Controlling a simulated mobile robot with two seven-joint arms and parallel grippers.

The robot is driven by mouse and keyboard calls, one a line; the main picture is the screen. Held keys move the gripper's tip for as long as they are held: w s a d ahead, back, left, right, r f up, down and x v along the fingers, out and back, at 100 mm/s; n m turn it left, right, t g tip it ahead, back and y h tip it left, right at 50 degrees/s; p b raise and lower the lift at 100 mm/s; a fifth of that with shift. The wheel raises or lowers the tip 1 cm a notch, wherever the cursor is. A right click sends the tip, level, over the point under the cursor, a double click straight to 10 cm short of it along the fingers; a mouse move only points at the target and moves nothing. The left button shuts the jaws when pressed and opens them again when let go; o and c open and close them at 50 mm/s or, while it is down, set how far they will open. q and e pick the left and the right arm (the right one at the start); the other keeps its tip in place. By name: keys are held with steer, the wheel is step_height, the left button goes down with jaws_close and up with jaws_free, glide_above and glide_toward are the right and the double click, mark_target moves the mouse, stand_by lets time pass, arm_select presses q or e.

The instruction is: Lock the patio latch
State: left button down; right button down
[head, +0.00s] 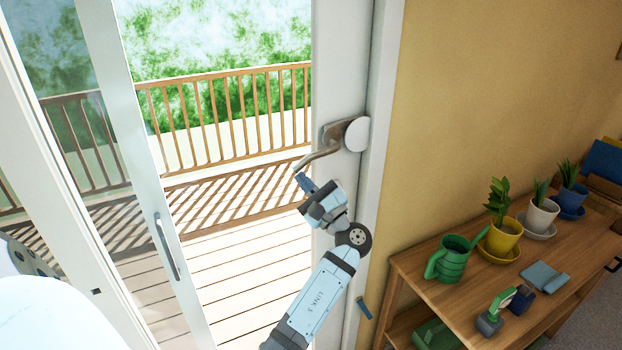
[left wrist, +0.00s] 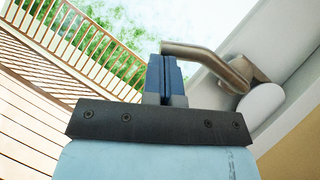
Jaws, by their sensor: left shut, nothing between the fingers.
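The patio latch is a bronze-brown lever (head: 318,157) on a mount with a pale round disc (head: 357,134), on the white upright right of the glass. The lever slopes down to the left to its free end. My left gripper (head: 303,183) is just below that end, its blue fingers shut and empty. In the left wrist view, the fingers (left wrist: 166,72) stand together beside the end of the lever (left wrist: 195,52). I cannot tell whether they touch it. My right gripper is not in view.
A white-framed glass panel with a long handle (head: 167,246) is at the left. A wooden deck and railing (head: 230,110) lie outside. To the right, a wooden shelf unit (head: 450,292) by the yellow wall holds a green watering can (head: 452,260), potted plants and small tools.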

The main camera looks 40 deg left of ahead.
arm_select(q)
steer(key=shift+s+a+r, duration=0.15)
steer(key=shift+s+r, duration=0.05)
steer(key=shift+r, duration=0.35)
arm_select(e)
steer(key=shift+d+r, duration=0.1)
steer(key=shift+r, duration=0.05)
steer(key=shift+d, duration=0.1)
arm_select(q)
steer(key=shift+r, duration=0.1)
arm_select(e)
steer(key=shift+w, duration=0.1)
